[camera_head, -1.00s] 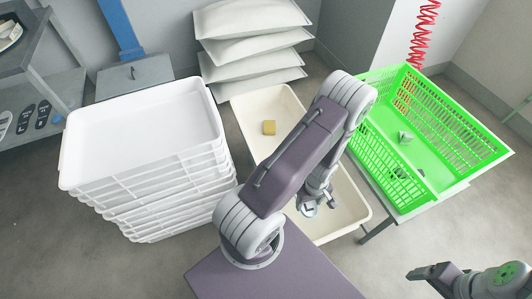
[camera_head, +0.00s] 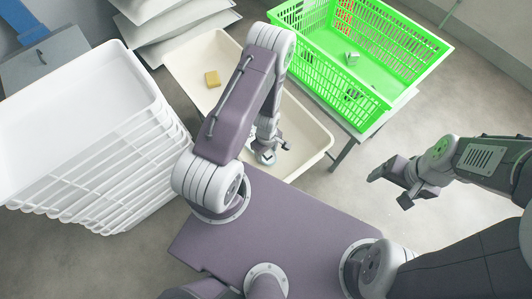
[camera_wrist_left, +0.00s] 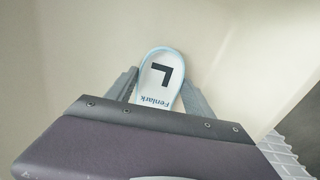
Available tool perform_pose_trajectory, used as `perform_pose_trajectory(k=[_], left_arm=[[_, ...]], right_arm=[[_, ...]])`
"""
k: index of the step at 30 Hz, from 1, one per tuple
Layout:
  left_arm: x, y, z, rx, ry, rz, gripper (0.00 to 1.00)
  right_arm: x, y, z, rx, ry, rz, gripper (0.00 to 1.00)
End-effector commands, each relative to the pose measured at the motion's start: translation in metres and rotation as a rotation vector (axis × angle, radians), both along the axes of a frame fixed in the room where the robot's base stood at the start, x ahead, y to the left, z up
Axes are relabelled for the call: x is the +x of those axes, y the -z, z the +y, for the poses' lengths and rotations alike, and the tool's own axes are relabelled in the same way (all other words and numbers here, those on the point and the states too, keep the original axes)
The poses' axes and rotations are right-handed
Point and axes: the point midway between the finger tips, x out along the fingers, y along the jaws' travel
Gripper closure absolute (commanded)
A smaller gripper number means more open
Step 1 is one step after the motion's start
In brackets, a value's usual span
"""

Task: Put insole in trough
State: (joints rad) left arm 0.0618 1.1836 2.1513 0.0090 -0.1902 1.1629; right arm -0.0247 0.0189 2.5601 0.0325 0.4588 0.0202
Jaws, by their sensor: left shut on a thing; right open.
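The insole (camera_wrist_left: 158,65) shows in the left wrist view as a white rounded end with a pale blue rim, a dark "L" and the word "Fenlark". My left gripper (camera_wrist_left: 160,90) is shut on it, with one finger along each side. In the head view, my left gripper (camera_head: 270,150) is low over the near part of the long cream trough (camera_head: 308,128); the insole cannot be made out there. Whether it touches the trough floor, I cannot tell. My right gripper (camera_head: 388,190) is open and empty, right of the trough.
A green basket (camera_head: 420,62) with small grey items stands on a table at the upper right. Floor is free at the right.

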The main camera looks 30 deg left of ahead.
Motion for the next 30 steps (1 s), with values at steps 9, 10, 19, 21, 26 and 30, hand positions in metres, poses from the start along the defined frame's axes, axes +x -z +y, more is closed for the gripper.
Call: perform_pose_trajectory(k=[9,10,19,21,26,30], left_arm=[[0.0,0.008,0.0,0.0,0.0,0.0,0.78],[0.0,0.009,0.0,0.0,0.0,0.0,0.78],[0.0,0.009,0.0,0.0,0.0,0.0,0.17],[0.0,0.009,0.0,0.0,0.0,0.0,0.17],[0.001,-0.006,0.0,0.0,0.0,-0.003,0.17],[0.002,-0.044,0.0,0.001,0.0,-0.004,0.17]], right_arm=[[0.0,0.004,0.0,0.0,0.0,0.0,0.2],[0.0,0.005,0.0,0.0,0.0,0.0,0.2],[0.0,0.005,0.0,0.0,0.0,0.0,0.2],[0.0,0.005,0.0,0.0,0.0,0.0,0.2],[0.0,-0.004,0.0,0.0,0.0,0.0,0.2],[0.0,-0.021,0.0,0.0,0.0,0.0,0.2]])
